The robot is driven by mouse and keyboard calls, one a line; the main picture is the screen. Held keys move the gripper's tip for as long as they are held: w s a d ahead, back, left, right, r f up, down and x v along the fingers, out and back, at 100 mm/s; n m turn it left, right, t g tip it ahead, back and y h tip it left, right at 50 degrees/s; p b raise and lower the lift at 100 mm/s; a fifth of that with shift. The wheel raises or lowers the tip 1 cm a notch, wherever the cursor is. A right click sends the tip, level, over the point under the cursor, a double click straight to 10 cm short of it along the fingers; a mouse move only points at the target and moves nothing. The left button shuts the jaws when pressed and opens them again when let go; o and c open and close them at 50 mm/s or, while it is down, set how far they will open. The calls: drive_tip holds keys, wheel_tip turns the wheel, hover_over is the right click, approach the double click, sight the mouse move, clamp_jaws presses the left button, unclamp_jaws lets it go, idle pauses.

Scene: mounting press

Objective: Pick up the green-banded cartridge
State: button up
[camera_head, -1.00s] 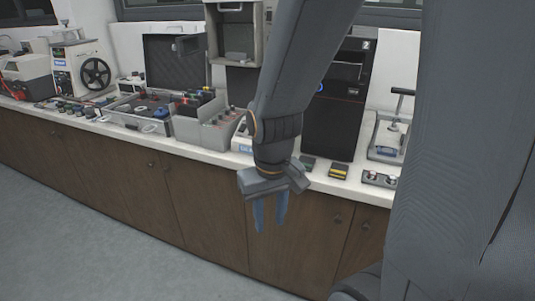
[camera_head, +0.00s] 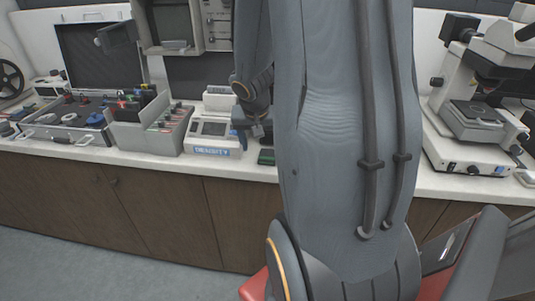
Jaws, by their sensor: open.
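A small dark green block (camera_head: 266,157), which looks like the green-banded cartridge, lies on the white counter at the front edge, just right of the density meter. Its right end is close to my arm's outline, and its band is too small to make out. My gripper (camera_head: 248,132) is open, above the counter and just up and left of the green block, in front of the density meter's right side. It is apart from the block. My large arm link hides part of the gripper and the counter to its right.
The density meter (camera_head: 213,138) stands left of the gripper. A grey bin rack (camera_head: 152,130) and an open case (camera_head: 70,122) with colored parts are further left. A microscope (camera_head: 470,135) stands on the right. The white counter (camera_head: 250,173) has a narrow free front strip.

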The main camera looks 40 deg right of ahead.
sight(268, 154)
drive_tip(key=shift+m, duration=0.5)
drive_tip(key=d, duration=0.1)
drive_tip(key=d+f, duration=0.2)
drive_tip(key=shift+w+d+b, duration=0.2)
drive_tip(key=shift+w+b, duration=0.15)
drive_tip(key=shift+b, duration=0.05)
drive_tip(key=shift+w+b+x, duration=0.1)
drive_tip(key=shift+b+x, duration=0.5)
drive_tip(key=shift+x, duration=0.8)
drive_tip(key=shift+w+b+x, duration=0.15)
drive_tip(key=shift+b+x, duration=0.4)
drive_tip(key=shift+x, duration=0.85)
drive_tip(key=shift+a, duration=0.15)
drive_tip(key=shift+c, duration=0.2)
drive_tip(key=c, duration=1.1)
